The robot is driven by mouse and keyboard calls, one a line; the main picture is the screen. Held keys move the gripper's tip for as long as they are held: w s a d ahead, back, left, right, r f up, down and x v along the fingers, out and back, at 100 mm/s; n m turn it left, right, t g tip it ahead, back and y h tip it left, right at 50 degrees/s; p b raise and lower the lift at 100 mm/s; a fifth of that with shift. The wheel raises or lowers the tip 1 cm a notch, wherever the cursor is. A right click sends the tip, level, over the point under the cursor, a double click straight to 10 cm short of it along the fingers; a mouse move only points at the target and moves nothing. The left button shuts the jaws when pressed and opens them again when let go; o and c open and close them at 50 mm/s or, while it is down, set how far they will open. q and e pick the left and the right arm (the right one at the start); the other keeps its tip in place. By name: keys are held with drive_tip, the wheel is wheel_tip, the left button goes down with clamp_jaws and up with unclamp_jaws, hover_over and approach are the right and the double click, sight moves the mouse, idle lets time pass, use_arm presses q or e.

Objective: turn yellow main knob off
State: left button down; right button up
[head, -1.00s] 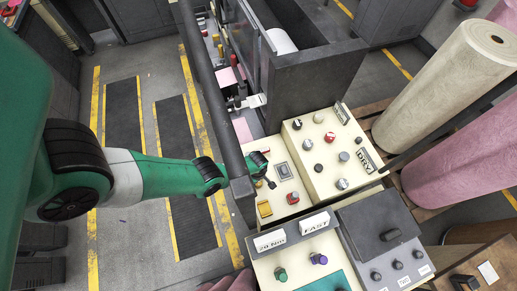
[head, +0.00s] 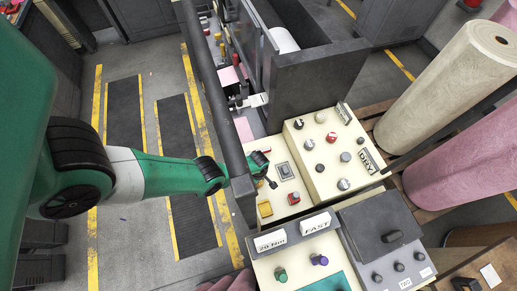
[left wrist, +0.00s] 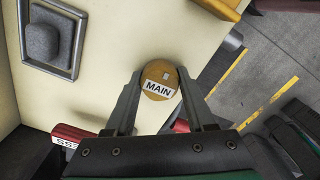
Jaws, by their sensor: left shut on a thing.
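The yellow main knob (left wrist: 159,90) shows in the left wrist view as a round yellow-brown cap with a white label reading MAIN, slightly tilted. My left gripper (left wrist: 158,75) has one finger on each side of the knob and is shut on it. In the head view my left gripper (head: 267,180) is at the left edge of the cream control panel (head: 285,207). The knob cannot be made out there, behind the gripper.
A grey square switch (left wrist: 44,42) and a red labelled part (left wrist: 75,134) are near the gripper. A yellow block (head: 265,208) and a red knob (head: 294,198) sit on the same panel. A dark rail (head: 215,90) runs close beside the arm.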

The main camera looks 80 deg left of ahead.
use_arm(q)
drive_tip(key=n, duration=0.7)
drive_tip(key=shift+f+n, duration=0.1)
drive_tip(key=shift+n, duration=0.8)
drive_tip(key=n, duration=0.4)
drive_tip(key=shift+c, duration=2.2)
unclamp_jaws()
drive_tip(key=shift+s+a, duration=0.1)
